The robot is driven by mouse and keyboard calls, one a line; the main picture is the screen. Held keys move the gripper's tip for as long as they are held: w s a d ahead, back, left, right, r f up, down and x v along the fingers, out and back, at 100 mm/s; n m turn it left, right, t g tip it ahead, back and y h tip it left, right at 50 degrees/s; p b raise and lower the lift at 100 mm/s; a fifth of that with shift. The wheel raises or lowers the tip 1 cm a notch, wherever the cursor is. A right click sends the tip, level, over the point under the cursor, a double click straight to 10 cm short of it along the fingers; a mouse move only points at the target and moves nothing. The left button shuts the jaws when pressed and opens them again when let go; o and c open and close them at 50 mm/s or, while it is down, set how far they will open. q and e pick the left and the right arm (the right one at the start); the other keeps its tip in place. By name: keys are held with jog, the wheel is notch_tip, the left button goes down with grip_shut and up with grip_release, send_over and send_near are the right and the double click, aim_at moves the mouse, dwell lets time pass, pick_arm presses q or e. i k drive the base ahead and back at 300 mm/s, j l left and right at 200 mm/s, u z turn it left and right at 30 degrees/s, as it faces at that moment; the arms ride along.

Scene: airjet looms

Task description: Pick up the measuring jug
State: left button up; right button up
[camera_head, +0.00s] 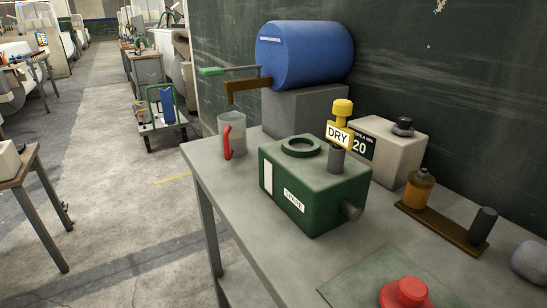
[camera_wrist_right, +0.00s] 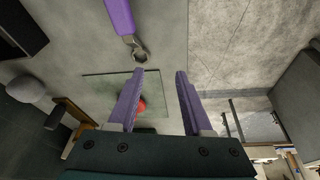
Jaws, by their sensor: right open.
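The measuring jug (camera_head: 236,134) is a clear, greyish vessel with a red handle (camera_head: 227,142). It stands upright at the far left edge of the grey workbench (camera_head: 210,160), in front of the blue drum's stand, in the head view. My right gripper (camera_wrist_right: 160,71) shows in the right wrist view, its two purple fingers apart with nothing between them. It is above the near part of the bench, by the mat and the red knob, away from the jug. The jug is not seen in the right wrist view. My left gripper is in neither view.
A green "SPARE" box (camera_head: 310,190) stands right of the jug. A blue drum (camera_head: 305,52) on a grey block is behind, with a brown spout and green lever near the jug. A red knob (camera_head: 404,292) and a purple-handled spanner (camera_wrist_right: 122,20) lie nearer.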

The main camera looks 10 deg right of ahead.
aim_at(231, 125)
jog(key=i+j+z, duration=0.25)
jog(key=z, duration=0.25)
jog(key=i+j+z, duration=0.35)
jog(key=z, duration=0.15)
jog(key=i+j+z, duration=0.2)
jog(key=j+z, duration=0.3)
